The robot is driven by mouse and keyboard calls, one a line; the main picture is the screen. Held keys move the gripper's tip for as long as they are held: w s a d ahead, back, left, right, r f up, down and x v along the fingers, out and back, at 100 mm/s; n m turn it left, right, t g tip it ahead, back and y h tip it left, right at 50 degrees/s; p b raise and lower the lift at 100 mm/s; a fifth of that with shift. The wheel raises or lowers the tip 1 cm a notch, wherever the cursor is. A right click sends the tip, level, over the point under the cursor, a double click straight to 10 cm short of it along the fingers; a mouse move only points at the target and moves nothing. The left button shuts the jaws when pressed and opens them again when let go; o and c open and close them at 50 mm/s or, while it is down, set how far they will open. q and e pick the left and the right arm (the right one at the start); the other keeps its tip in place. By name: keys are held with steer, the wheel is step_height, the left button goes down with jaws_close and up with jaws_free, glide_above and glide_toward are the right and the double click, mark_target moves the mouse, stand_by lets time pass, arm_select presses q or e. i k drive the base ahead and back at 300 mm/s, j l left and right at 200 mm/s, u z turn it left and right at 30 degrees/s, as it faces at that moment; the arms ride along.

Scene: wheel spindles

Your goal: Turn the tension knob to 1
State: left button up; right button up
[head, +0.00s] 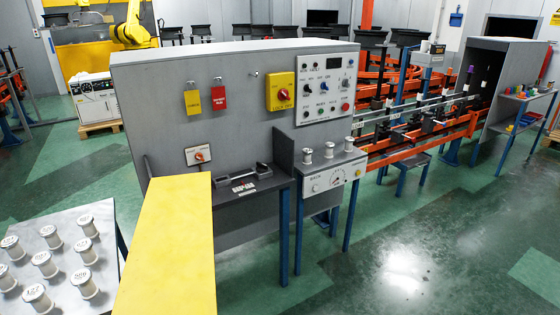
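Neither of my grippers is in view. I cannot read which knob is labelled tension. A white front panel (343,178) on the small bench has a round knob (316,188) at its left and a dial-like scale at its middle; the marks are too small to read surely.
Several white spools (88,285) stand on a table at lower left, beside a long yellow surface (165,250). A yellow lockout switch (281,92) and two hanging tags (218,98) are on the wall panel. Orange machinery (430,133) extends right. Green floor (440,240) is clear at front right.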

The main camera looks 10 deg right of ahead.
mark_target(261, 167)
steer(key=i+l+u, duration=0.1)
steer(key=l, duration=0.25)
steer(key=i+l+u, duration=0.1)
steer(key=i+l, duration=0.35)
steer(key=l, duration=0.25)
steer(key=i+l+u, duration=0.15)
steer(key=l, duration=0.25)
steer(key=i+l+u, duration=0.1)
steer(key=l, duration=0.3)
steer(key=i, duration=0.1)
